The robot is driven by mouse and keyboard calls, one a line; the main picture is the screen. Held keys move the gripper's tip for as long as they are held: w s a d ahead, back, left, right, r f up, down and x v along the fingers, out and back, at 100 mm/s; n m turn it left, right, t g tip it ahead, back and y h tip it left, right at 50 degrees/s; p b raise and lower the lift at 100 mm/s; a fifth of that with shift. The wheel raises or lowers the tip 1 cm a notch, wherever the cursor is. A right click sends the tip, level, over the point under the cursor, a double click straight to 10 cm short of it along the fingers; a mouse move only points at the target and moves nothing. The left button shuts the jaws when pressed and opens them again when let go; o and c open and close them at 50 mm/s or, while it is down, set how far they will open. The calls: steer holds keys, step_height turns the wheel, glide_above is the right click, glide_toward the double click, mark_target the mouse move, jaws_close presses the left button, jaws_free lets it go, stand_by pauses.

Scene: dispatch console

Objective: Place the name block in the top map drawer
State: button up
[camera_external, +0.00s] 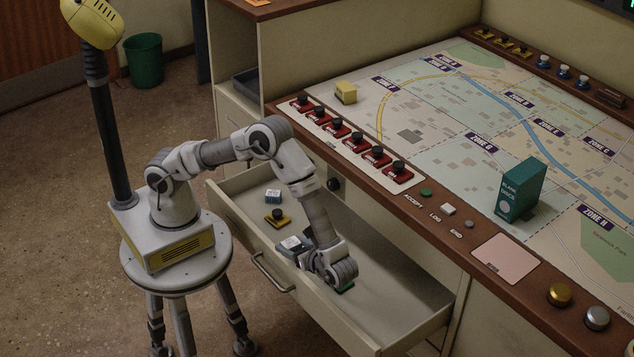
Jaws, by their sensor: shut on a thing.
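The open map drawer (421,299) is pulled out below the console edge. A small white and teal block (273,196) with dark marks lies farther back in the drawer. I cannot tell for certain which one is the name block.
Red knobbed pieces (336,128), a yellow block (346,92) and a teal box (520,190) stand on the console. The drawer's right end is clear.

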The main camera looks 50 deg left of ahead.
mark_target(316, 275)
steer(key=s+d+n+g+h, duration=0.1)
steer(key=s+n+g+h, duration=0.2)
steer(key=n+g+h, duration=0.6)
steer(key=s+d+n+g+h, duration=0.1)
steer(key=s+n+g+h, duration=0.35)
steer(key=n, duration=0.65)
steer(key=w+n+t+h, duration=0.1)
steer(key=w+n+h, duration=0.1)
steer(key=h, duration=0.1)
steer(key=w+d+n+t+h, duration=0.1)
steer(key=w+n+t+h, duration=0.1)
steer(key=n+h, duration=0.1)
steer(key=w+f+n+t+h, duration=0.1)
steer(key=w+n+h, duration=0.2)
steer(key=h, duration=0.1)
steer(key=shift+w+d+h, duration=0.1)
steer(key=shift+d+h, duration=0.15)
steer(key=shift+d, duration=0.1)
steer(key=w+a+f+n+t+h, duration=0.35)
steer(key=w+f+n+t, duration=0.25)
steer(key=w+n+t, duration=0.25)
steer(key=shift+t, duration=0.3)
steer(key=f+b, duration=0.1)
steer(key=f, duration=0.1)
steer(key=f+b, duration=0.1)
steer(key=f, duration=0.1)
steer(key=f+b, duration=0.1)
steer(key=f, duration=0.2)
steer(key=shift+s+a, duration=0.2)
steer(key=shift+a, duration=0.05)
